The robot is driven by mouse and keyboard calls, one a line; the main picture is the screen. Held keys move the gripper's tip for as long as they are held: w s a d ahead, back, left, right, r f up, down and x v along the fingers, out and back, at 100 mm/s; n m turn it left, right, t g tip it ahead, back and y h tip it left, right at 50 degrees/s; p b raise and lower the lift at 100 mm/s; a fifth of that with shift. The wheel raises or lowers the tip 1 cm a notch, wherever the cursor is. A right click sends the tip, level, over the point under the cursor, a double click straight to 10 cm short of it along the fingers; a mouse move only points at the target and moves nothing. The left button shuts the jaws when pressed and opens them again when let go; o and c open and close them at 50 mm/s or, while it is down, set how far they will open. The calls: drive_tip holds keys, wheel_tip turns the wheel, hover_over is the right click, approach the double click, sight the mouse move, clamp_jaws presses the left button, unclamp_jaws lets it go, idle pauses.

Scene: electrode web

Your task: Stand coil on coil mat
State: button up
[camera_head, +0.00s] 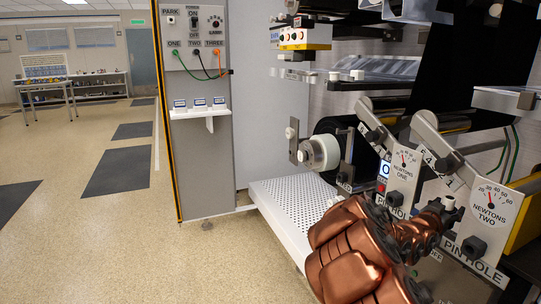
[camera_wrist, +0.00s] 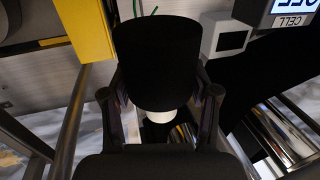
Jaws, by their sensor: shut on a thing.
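The coil, a black cylinder (camera_wrist: 158,62) with a white core end (camera_wrist: 160,115), fills the middle of the wrist view. My gripper (camera_wrist: 160,94) has a finger on each side of it and is shut on it. In the head view my copper-coloured arm reaches toward the machine at the lower right; I cannot make out the gripper or the held coil there. Several dark grey rectangles lie flat on the floor at the left, one of them near the middle (camera_head: 118,171). I cannot tell whether any of these is the coil mat.
A black roll with a white core (camera_head: 320,153) sits on the machine, above a white perforated platform (camera_head: 290,212). Gauge panels (camera_head: 403,166) stand close to my arm. A control cabinet (camera_head: 200,110) stands left of the machine. The floor at left is open, with a workbench (camera_head: 45,85) far back.

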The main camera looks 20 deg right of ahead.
drive_tip(key=w+a+f+n+t+p, duration=0.1)
drive_tip(key=w+a+f+t, duration=0.1)
drive_tip(key=w+a+f, duration=0.4)
drive_tip(key=w+a+r+n+t+y, duration=0.2)
drive_tip(key=w+a+n+t+y, duration=0.45)
drive_tip(key=w+a, duration=0.95)
drive_tip(key=w+a+r+n+t+y, duration=0.1)
drive_tip(key=w+a+n+y, duration=0.15)
drive_tip(key=a, duration=0.75)
drive_tip(key=w+a+r+n+t+y+b, duration=0.1)
drive_tip(key=w+a+r+n+t+y, duration=0.2)
drive_tip(key=a, duration=0.8)
drive_tip(key=w+a+n+y, duration=0.15)
drive_tip(key=a+y, duration=0.35)
drive_tip(key=a, duration=0.5)
wheel_tip(320, 180, up, 35)
drive_tip(key=a+p, duration=0.1)
drive_tip(key=p, duration=3.4)
drive_tip(key=shift+w+r, duration=0.2)
drive_tip(key=shift+w, duration=0.2)
drive_tip(key=shift+f, duration=0.1)
